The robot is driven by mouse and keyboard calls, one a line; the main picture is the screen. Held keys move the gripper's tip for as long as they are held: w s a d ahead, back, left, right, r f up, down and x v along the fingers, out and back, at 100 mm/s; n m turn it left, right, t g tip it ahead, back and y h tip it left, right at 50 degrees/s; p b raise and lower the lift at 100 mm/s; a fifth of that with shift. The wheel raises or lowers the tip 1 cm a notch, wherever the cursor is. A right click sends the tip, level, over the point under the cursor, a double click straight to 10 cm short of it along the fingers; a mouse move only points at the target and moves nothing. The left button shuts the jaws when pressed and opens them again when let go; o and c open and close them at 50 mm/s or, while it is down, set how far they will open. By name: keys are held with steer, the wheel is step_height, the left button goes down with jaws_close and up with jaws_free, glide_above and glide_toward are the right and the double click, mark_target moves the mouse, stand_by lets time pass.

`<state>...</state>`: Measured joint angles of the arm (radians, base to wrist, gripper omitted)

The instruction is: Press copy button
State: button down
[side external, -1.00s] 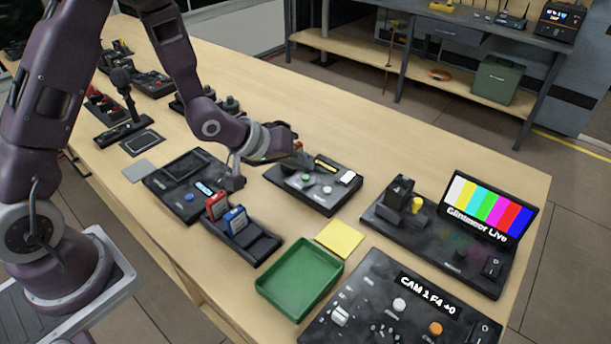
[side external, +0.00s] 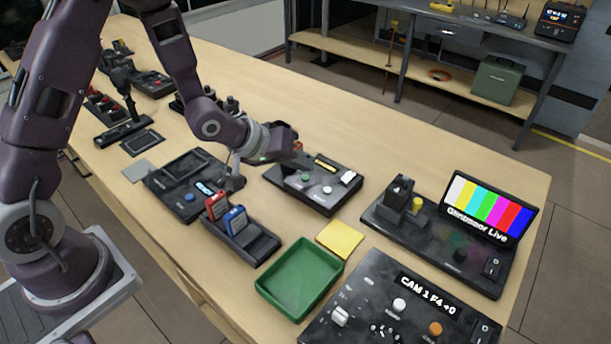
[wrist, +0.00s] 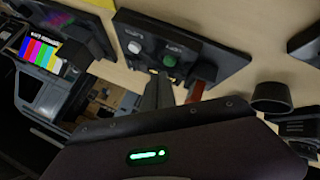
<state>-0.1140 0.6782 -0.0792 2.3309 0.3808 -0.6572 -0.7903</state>
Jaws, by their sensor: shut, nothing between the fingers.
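In the side view a black device (side external: 325,203) has a green button (side external: 306,176), a white button (side external: 327,190) and a white switch at its right. The wrist view also shows the device's green button (wrist: 170,60) and white button (wrist: 134,46), each with a small label that I cannot read, so I cannot tell which is copy. My gripper (side external: 292,158) is low over the back-left part of this device. In the wrist view the shut, empty gripper (wrist: 163,82) lies close to the green button. I cannot tell whether it touches anything.
A black device with a blue button (side external: 188,197) stands at left. A holder (side external: 262,247) with red and blue cards, a green tray (side external: 262,287), a yellow pad (side external: 340,238), a colour-bar monitor (side external: 487,212) and a camera control panel (side external: 375,280) stand nearby. Bare table lies behind.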

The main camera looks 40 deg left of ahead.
mark_target(301, 181)
steer(key=shift+f, duration=0.15)
stand_by(0.5)
steer(key=shift+f, duration=0.25)
steer(key=shift+f, duration=0.45)
stand_by(0.7)
steer(key=shift+r, duration=0.85)
step_height(301, 181, up, 5)
steer(key=shift+r, duration=0.1)
stand_by(0.7)
